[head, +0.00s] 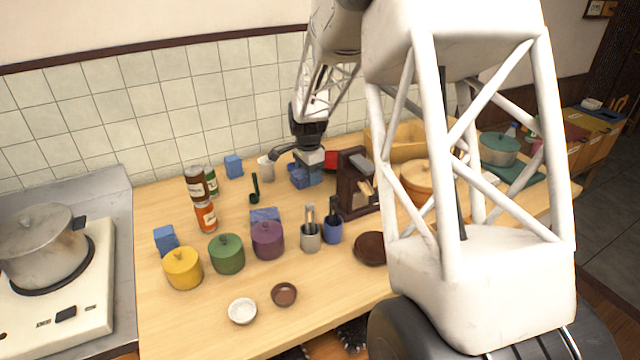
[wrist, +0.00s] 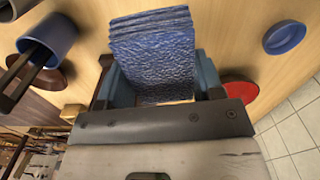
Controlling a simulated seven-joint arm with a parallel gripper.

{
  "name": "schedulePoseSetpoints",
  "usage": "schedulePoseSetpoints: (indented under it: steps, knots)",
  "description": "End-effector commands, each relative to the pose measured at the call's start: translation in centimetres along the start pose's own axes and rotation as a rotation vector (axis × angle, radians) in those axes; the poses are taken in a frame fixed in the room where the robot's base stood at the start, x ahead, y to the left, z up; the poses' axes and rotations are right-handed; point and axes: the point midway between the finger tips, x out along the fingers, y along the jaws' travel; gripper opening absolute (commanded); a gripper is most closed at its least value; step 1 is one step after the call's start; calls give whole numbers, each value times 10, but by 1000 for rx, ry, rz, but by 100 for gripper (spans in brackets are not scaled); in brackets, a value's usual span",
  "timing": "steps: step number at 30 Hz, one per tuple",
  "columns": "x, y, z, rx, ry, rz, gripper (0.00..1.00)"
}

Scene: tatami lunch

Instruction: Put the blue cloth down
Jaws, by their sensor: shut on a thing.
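The blue cloth (wrist: 153,48) is a textured, folded blue piece between the fingers of my gripper (wrist: 163,82) in the wrist view. The gripper is shut on it. In the head view my gripper (head: 308,160) is over the back part of the wooden counter, with the blue cloth (head: 303,178) under it. I cannot tell whether the cloth touches the counter.
A dark wooden holder (head: 356,185) stands right of the gripper, a pale cup (head: 266,168) left. Yellow (head: 183,270), green (head: 227,255) and purple (head: 267,241) lidded pots stand in front. The counter (head: 205,310) is clear at front left.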

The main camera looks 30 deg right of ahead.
Motion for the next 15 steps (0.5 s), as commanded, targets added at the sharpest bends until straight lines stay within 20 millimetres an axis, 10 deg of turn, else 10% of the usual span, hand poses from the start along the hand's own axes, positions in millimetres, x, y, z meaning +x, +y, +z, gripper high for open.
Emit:
schedulePoseSetpoints:
  steps: [15]
  knots:
    - [-21,-37,15,-294,1,-2,38]
